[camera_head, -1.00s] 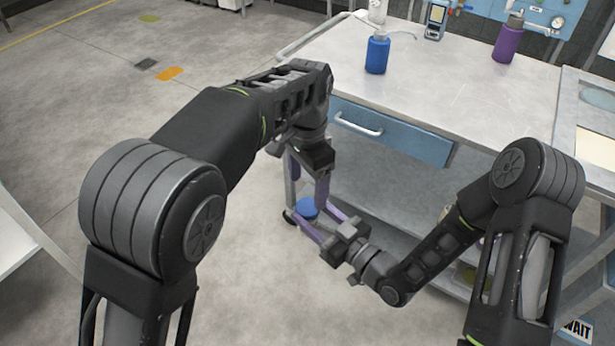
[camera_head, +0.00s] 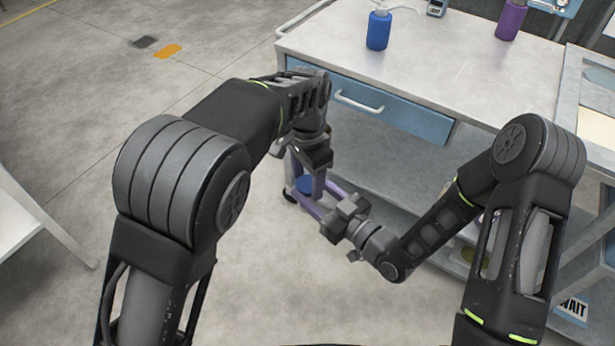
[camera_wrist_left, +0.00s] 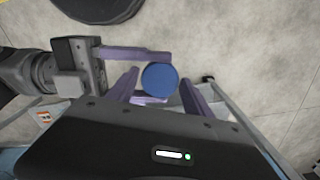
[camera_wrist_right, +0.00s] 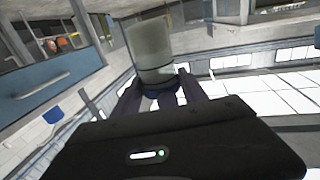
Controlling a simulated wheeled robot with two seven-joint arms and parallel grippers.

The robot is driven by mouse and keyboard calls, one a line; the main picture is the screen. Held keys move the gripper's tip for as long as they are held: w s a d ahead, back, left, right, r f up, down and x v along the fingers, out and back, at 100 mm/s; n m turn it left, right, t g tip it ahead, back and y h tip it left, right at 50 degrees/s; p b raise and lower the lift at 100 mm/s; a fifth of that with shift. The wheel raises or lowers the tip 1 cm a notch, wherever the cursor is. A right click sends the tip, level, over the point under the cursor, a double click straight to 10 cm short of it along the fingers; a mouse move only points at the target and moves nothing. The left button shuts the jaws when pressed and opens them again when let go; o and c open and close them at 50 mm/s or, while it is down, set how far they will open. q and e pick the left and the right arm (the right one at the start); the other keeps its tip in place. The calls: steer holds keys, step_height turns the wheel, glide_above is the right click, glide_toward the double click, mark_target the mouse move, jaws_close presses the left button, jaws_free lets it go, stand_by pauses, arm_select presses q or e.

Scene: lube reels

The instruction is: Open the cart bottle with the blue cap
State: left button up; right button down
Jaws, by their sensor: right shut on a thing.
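The cart bottle's round blue cap (camera_wrist_left: 160,79) shows in the left wrist view, and partly behind the fingers in the head view (camera_head: 305,185). My left gripper (camera_wrist_left: 161,88) points down over the cap, its two purple fingers open on either side with small gaps. My right gripper (camera_head: 318,200) is shut on the bottle from the side, just below the cap. In the right wrist view the bottle's pale grey-green body (camera_wrist_right: 152,50) sits between the right fingers, with a blue part at their tips. Its contact area is partly hidden by the fingers.
The cart (camera_head: 450,70) stands close behind both grippers, with a blue drawer (camera_head: 400,115) and lower shelves. On its top are a blue bottle (camera_head: 379,30) and a purple bottle (camera_head: 510,20). The floor to the left is open.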

arm_select(q)
steer(key=c, duration=1)
steer(key=shift+n, duration=1.7)
steer(key=shift+c, duration=0.2)
steer(key=o, duration=1.5)
steer(key=shift+o, duration=0.2)
steer(key=shift+r, duration=0.15)
steer(key=shift+r, duration=2.15)
steer(key=shift+c, duration=0.3)
